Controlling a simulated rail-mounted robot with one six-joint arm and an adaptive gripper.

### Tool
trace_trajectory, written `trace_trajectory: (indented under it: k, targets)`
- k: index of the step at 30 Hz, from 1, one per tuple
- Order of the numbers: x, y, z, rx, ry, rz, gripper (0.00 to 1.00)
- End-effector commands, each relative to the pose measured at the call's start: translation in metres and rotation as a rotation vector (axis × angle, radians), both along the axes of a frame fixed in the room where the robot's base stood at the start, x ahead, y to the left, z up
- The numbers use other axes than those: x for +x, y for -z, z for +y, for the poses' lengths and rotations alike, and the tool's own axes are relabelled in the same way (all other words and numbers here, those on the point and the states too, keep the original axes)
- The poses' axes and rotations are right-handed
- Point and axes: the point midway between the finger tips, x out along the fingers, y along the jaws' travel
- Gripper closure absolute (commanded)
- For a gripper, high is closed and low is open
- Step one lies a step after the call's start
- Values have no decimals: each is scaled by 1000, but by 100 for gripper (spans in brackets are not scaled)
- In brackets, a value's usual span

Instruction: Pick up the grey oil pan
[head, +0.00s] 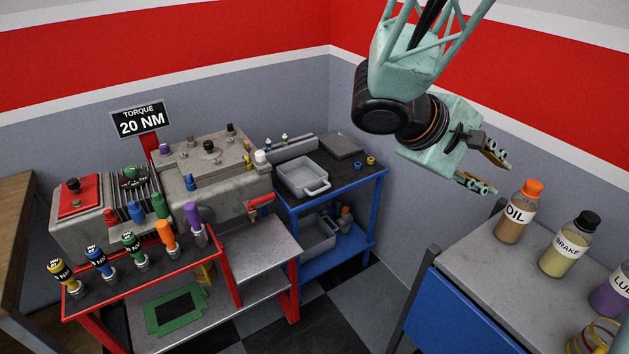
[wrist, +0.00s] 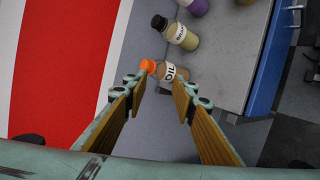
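A grey pan (head: 303,178) with a front handle sits on the top of the blue cart, in the middle of the head view. A second grey pan (head: 317,236) sits on the cart's lower shelf. I cannot tell which of them is the oil pan. My gripper (head: 488,169) is raised at the right, well apart from both pans, near the OIL bottle (head: 518,212). In the wrist view my gripper (wrist: 163,85) is open, with nothing between its pads. The OIL bottle (wrist: 174,74) shows beyond the fingertips. Neither pan shows in the wrist view.
The blue cart (head: 356,181) also holds a flat grey plate (head: 341,146) and small caps. A grey engine block (head: 215,180) and a red bench with coloured tools stand left. A grey-topped cabinet (head: 490,272) with several bottles stands right. Floor between is clear.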

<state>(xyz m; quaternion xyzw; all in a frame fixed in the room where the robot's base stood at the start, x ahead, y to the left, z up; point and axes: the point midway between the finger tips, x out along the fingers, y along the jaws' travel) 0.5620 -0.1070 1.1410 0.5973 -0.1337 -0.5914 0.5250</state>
Motion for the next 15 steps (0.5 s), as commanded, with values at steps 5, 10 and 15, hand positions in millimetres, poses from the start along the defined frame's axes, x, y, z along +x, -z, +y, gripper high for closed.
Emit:
trace_trajectory:
  k: [5,10,15]
  targets:
    - [35,12,16,-63,-79,0,75]
    - [68,24,35,-116,-158,-5,75]
    - [99,39,57,-163,-241,-14,75]
